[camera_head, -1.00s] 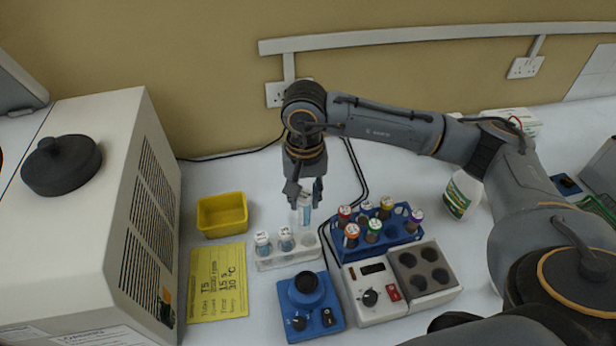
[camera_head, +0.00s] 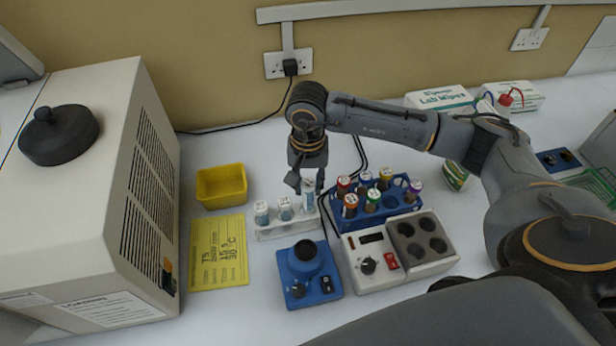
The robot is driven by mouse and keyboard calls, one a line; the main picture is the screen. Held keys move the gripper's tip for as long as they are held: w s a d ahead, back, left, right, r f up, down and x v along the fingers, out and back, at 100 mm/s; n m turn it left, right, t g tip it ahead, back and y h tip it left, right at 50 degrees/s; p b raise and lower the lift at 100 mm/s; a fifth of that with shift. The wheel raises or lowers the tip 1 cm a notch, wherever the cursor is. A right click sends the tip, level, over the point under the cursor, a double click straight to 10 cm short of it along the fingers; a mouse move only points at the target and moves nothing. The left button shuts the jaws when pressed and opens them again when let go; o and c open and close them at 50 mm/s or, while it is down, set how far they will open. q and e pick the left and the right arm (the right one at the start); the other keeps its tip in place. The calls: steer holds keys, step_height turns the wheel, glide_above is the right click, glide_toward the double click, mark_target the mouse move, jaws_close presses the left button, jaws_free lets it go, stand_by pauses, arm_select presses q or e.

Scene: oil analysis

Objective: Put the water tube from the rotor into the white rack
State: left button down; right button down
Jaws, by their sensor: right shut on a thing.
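The white rack (camera_head: 275,234) stands on the bench in the middle of the view. Two capped tubes, a left one (camera_head: 261,213) and a middle one (camera_head: 285,208), stand upright in it. My right gripper (camera_head: 308,184) is shut on a third tube (camera_head: 308,197) with a pale cap. This tube is upright at the rack's right end, its lower part at the rack; I cannot tell how deep it sits. The rotor is not visible; the white centrifuge body (camera_head: 90,200) is at the left. My left gripper is not in view.
A blue rack (camera_head: 415,207) with several colour-capped tubes stands close to the right of the gripper. In front are a blue mixer (camera_head: 306,275) and a white heating block (camera_head: 395,262). A yellow bin (camera_head: 221,186) and yellow note (camera_head: 218,252) lie left.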

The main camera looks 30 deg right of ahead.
mark_target(308, 196)
step_height(308, 196, down, 4)
steer(key=shift+r+b, duration=0.15)
steer(key=shift+b, duration=0.8)
steer(key=shift+f+b, duration=0.45)
steer(key=shift+b, duration=0.1)
steer(key=c, duration=0.9)
jaws_free()
steer(key=shift+c, duration=0.2)
steer(key=shift+r, duration=0.1)
step_height(308, 196, up, 12)
steer(key=shift+f, duration=0.1)
